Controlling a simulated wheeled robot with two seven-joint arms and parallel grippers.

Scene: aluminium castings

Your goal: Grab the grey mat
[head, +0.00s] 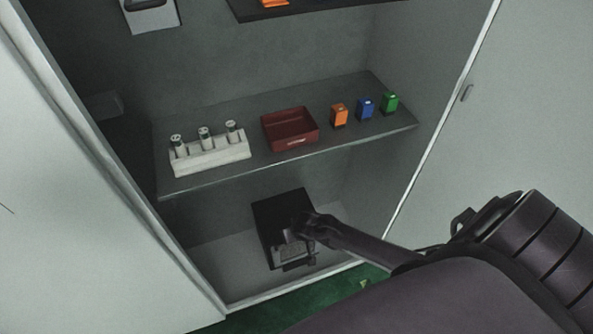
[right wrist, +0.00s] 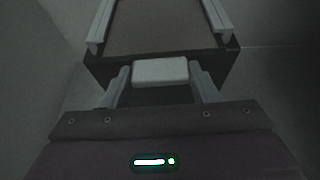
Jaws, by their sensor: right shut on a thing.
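A dark box-like unit (head: 269,217) stands on the cabinet's bottom level. In the right wrist view its dark front (right wrist: 100,70) shows beneath a dull grey-brown flat top (right wrist: 165,25). My right gripper (head: 296,238) reaches in from the right and is at this unit. In the right wrist view its fingers are shut on a pale grey block (right wrist: 160,72) at the unit's front edge. I cannot tell whether this block is the grey mat or part of the unit. No separate mat is clearly seen. My left gripper is not in view.
Above, a shelf (head: 345,143) holds a pale rack (head: 212,156) with 3 cylinders, a red tray (head: 283,141), and orange (head: 339,117), blue (head: 365,108) and green (head: 389,103) boxes. The shelf edge and cabinet's right side frame my arm's way in. The bottom floor is bare to the left.

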